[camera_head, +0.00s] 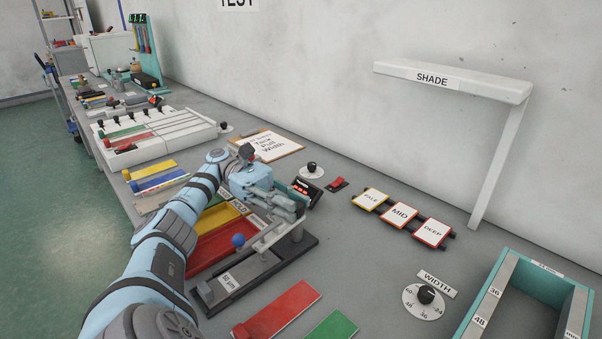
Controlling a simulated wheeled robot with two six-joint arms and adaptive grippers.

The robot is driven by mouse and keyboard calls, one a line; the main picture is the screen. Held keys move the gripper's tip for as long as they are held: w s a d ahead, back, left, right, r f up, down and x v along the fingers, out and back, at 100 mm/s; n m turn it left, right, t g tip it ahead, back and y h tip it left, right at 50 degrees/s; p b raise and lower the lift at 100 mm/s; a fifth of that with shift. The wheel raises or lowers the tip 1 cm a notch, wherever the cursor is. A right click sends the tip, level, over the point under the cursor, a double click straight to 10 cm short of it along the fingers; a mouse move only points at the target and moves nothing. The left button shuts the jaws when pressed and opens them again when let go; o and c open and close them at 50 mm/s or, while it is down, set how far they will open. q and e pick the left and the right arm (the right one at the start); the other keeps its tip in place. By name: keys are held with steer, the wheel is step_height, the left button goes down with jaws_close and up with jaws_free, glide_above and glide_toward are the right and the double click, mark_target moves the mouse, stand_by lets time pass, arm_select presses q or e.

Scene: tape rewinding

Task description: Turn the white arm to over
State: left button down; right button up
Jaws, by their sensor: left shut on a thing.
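The white arm (270,238) is a slim pale bar on a dark grey base (300,252) at the middle of the bench. It runs from near a blue ball (238,240) toward a pale post (297,234). A label reading 50 µm sits on the front part of the device. My left gripper (292,208) reaches over the device from the left and is shut on the white arm near its far end. The fingers hide that end and the exact contact. My right gripper is not in view.
Red and yellow trays (208,242) lie left of the device. Red (278,312) and green (330,328) strips lie in front. A width dial (426,295) and teal-edged box (478,308) stand right. PALE, MID and DEEP cards (400,214) lie behind, near a white shade stand (500,165).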

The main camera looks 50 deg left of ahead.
arm_select(q)
steer(key=shift+f, duration=0.2)
steer(key=c, duration=1.6)
jaws_free()
steer(key=shift+c, duration=0.2)
steer(key=shift+r, duration=0.1)
step_height(320, 180, up, 10)
